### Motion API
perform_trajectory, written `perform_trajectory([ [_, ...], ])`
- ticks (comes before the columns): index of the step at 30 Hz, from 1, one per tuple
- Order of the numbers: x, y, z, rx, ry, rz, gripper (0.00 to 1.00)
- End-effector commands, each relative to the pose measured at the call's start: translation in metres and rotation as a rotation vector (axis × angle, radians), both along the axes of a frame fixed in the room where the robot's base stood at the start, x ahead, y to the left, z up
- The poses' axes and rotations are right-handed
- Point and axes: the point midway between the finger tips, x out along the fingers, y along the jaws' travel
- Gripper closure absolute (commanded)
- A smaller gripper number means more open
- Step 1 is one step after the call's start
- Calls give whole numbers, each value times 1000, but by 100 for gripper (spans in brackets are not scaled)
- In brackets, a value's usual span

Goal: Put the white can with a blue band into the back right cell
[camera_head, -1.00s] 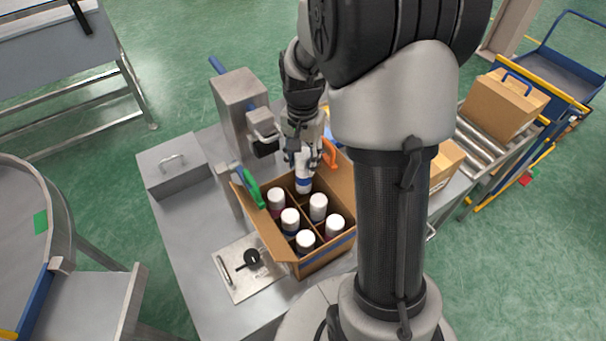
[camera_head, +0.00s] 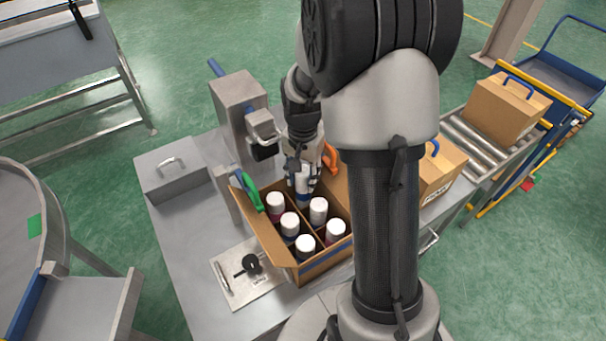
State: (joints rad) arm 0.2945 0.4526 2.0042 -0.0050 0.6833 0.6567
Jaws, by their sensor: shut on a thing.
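The white can with a blue band (camera_head: 303,184) is upright in my gripper (camera_head: 303,172). My gripper is shut around its upper part. The can is at the back right cell of the open cardboard box (camera_head: 325,262), with its lower part down among the box walls and dividers; whether its base touches the bottom is hidden. Several other white-topped cans stand in the other cells, among them one at the back left (camera_head: 275,200) and one at the front right (camera_head: 335,228).
A green-handled tool (camera_head: 252,192) is at the box's left flap and an orange handle (camera_head: 330,157) behind it. A grey crimping machine (camera_head: 238,105) stands behind. A metal plate with a black knob (camera_head: 250,263) lies left. Closed cartons (camera_head: 507,105) sit on the right-hand conveyor.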

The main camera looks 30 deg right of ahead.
Motion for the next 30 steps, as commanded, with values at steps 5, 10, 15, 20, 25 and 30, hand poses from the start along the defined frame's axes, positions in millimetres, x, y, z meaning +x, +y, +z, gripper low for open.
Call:
perform_trajectory([
  [5,-1,0,-6,1,5,0,100],
  [10,-3,1,-7,2,9,0,55],
  [15,-3,1,-7,2,10,0,44],
  [20,-3,1,-6,2,9,0,44],
  [25,-2,1,-3,2,6,0,44],
  [30,-1,0,20,1,2,0,44],
])
